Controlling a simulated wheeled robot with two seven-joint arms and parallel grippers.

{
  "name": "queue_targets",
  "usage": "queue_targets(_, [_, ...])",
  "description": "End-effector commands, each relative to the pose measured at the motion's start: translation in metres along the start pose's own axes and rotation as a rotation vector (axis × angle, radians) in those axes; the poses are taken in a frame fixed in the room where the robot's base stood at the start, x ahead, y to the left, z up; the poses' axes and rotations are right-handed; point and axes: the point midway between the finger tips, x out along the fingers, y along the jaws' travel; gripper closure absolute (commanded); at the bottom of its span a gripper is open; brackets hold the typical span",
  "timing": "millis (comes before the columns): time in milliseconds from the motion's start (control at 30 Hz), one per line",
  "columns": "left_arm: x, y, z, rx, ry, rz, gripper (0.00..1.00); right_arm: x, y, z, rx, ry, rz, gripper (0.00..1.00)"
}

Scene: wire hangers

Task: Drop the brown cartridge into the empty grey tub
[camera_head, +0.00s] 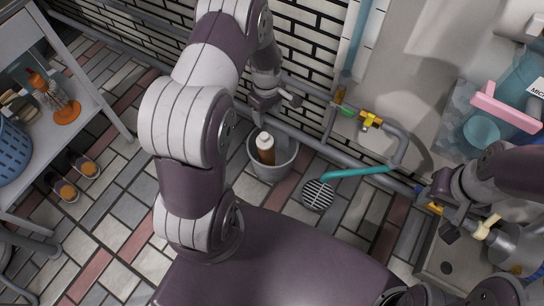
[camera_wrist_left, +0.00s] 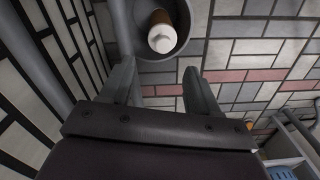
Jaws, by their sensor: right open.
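The brown cartridge (camera_head: 265,151) with a white cap is inside the grey tub (camera_head: 282,170), cap up and leaning against the inside wall. In the left wrist view the cartridge (camera_wrist_left: 164,34) shows its cap towards me, with part of the tub (camera_wrist_left: 124,30) around it. My left gripper (camera_head: 270,106) is above the tub's far side. In the left wrist view my left gripper (camera_wrist_left: 162,75) has its fingers apart with nothing between them. My right gripper (camera_head: 432,200) is at the right by the pipe, its jaws open.
A floor drain (camera_head: 318,195) lies right of the tub, with a teal tube (camera_head: 355,172) near it. Grey pipes run along the brick wall behind. A shelf (camera_head: 75,120) with a blue basket (camera_head: 12,150) and an orange-based bottle stands left. A sink with a pink-handled caddy is at right.

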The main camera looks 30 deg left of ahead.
Motion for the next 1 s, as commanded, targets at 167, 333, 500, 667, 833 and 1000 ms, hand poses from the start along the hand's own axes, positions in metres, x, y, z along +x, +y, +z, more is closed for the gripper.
queue_targets(167, [-0.035, 0.000, 0.000, 0.000, 0.001, 0.002, 0.39, -0.023, 0.000, -0.003, 0.000, 0.000, 0.000, 0.51])
queue_targets(333, [-0.084, 0.000, 0.000, 0.000, 0.001, 0.002, 0.39, -0.050, 0.000, -0.006, 0.000, 0.000, 0.000, 0.51])
queue_targets(500, [-0.116, 0.000, 0.000, 0.000, 0.001, 0.001, 0.39, -0.065, 0.000, -0.008, 0.000, 0.000, 0.000, 0.51])
queue_targets(667, [-0.127, 0.000, 0.000, 0.000, 0.000, 0.001, 0.39, -0.069, 0.000, -0.008, 0.000, 0.000, 0.000, 0.51])
queue_targets(833, [-0.127, 0.000, 0.000, 0.000, 0.000, 0.001, 0.39, -0.068, 0.000, -0.008, 0.000, 0.000, 0.000, 0.51])
queue_targets(1000, [-0.127, 0.000, 0.000, 0.000, 0.000, 0.001, 0.39, -0.068, 0.000, -0.008, 0.000, 0.000, 0.000, 0.51])
